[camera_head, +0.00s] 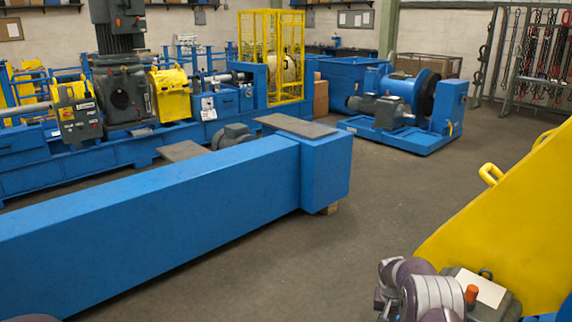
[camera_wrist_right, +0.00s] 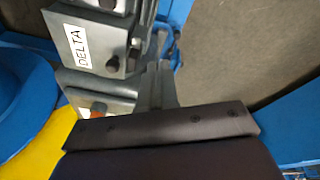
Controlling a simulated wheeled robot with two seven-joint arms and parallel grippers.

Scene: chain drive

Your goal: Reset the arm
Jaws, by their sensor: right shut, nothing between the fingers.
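My right gripper (camera_wrist_right: 157,75) shows in the right wrist view. Its grey fingers are together with nothing between them, pointing up the picture from a dark mount. Just beside the fingers is a grey metal box with a white label reading DELTA (camera_wrist_right: 82,47); I cannot tell whether they touch. In the head view my purple-grey right arm shows at the bottom right, but its gripper cannot be made out. My left gripper is not in view.
A yellow panel (camera_head: 520,220) stands close on the right, with a grey box bearing an orange button (camera_head: 471,293) beside my arm. A long blue beam (camera_head: 170,228) crosses the left. A blue winch machine (camera_head: 400,110) stands behind. Grey floor (camera_head: 400,195) between them is clear.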

